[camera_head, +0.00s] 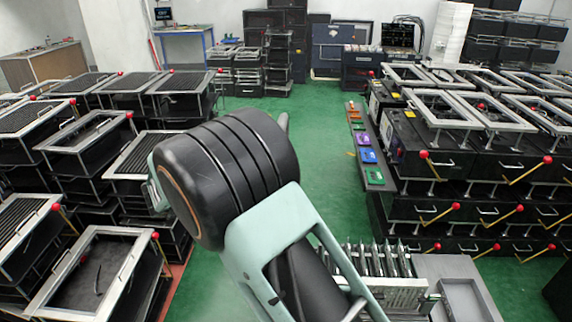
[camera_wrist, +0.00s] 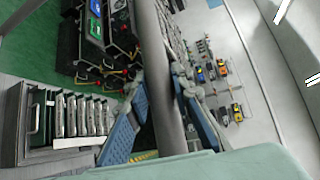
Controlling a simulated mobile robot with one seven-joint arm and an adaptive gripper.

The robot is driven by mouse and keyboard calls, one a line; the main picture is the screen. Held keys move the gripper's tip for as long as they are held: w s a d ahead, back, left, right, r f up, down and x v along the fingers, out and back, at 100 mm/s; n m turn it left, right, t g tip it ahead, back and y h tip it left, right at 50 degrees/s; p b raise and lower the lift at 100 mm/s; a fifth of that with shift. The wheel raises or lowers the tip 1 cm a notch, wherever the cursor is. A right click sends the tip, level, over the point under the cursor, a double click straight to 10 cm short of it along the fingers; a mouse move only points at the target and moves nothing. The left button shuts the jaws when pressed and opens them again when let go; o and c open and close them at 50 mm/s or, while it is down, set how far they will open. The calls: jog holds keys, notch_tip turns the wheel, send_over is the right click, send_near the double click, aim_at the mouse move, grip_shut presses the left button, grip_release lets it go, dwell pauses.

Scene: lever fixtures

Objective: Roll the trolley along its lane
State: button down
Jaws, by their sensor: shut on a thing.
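My gripper (camera_wrist: 160,92) shows in the wrist view, its two blue-padded fingers on either side of a grey round bar (camera_wrist: 159,50). It is shut on this bar, which runs from the top edge down between the fingers. I cannot tell which part of a trolley the bar is, and its far ends are out of view. In the head view my arm hides the gripper and the bar. A metal rack with several upright plates (camera_head: 378,262) stands at the lower middle; it also shows in the wrist view (camera_wrist: 88,116). No trolley or lane can be made out for certain.
Black fixtures with red-knobbed levers (camera_head: 480,165) are stacked on the right, and more frames (camera_head: 85,275) stand on the left. A narrow ledge (camera_head: 372,178) carries coloured blocks. A grey tray (camera_head: 466,300) lies at lower right. Green floor (camera_head: 325,165) is clear between the rows.

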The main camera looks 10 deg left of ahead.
jog(key=shift+a+r, duration=0.1)
jog(key=shift+a, duration=0.45)
jog(key=c, duration=1.7)
grip_release()
jog(key=shift+w+d, duration=0.1)
jog(key=v, duration=1.2)
